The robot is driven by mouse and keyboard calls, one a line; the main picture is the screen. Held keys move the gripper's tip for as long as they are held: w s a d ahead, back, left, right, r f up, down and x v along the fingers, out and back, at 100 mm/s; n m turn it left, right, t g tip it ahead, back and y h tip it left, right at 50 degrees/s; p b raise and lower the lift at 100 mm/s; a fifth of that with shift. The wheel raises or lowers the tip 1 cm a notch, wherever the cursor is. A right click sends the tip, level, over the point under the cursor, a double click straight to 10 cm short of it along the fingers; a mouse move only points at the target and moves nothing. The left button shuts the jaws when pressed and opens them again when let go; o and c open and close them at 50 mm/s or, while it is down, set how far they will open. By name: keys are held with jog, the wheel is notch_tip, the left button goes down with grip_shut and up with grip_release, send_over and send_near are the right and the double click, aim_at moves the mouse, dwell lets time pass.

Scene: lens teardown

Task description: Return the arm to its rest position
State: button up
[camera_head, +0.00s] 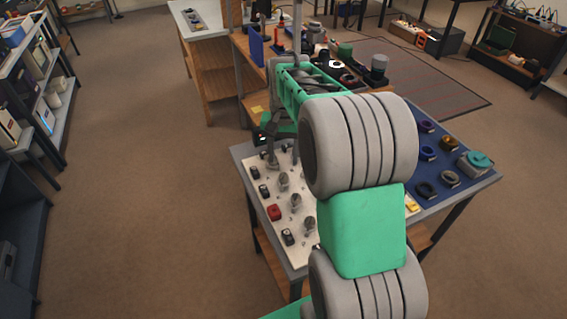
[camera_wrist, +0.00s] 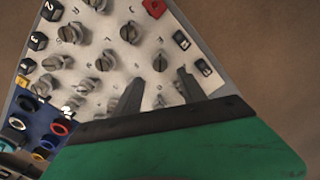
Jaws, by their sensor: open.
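My green-and-grey arm stretches from the bottom of the head view out over the work table. My gripper (camera_head: 272,158) hangs over the far left part of the white board (camera_head: 262,195). In the wrist view my gripper (camera_wrist: 160,75) points at the same board, its two dark fingers apart with nothing between them. The fingers look clear of the board, but their height above it is hard to judge. The arm hides the middle of the table in the head view.
The white board bears several metal knobs (camera_head: 295,202), black numbered blocks and a red block (camera_head: 274,212). A blue mat (camera_head: 441,187) with several rings lies to the right. Behind stands a cluttered wooden bench (camera_head: 243,45). Open carpet (camera_head: 150,150) lies to the left, with shelves beyond.

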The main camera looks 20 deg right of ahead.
dwell(0.3)
jog(key=s+a+r+n+t, duration=0.1)
jog(key=s+a+n, duration=0.2)
jog(key=s+a, duration=0.2)
jog(key=s+a+r+n+t+p, duration=0.1)
jog(key=s+a, duration=0.5)
jog(key=s, duration=0.6)
jog(key=shift+s+r+n+t, duration=0.15)
jog(key=shift+r+n+t, duration=0.35)
jog(key=shift+n, duration=0.7)
jog(key=shift+a+f, duration=0.1)
jog(key=shift+c, duration=0.6)
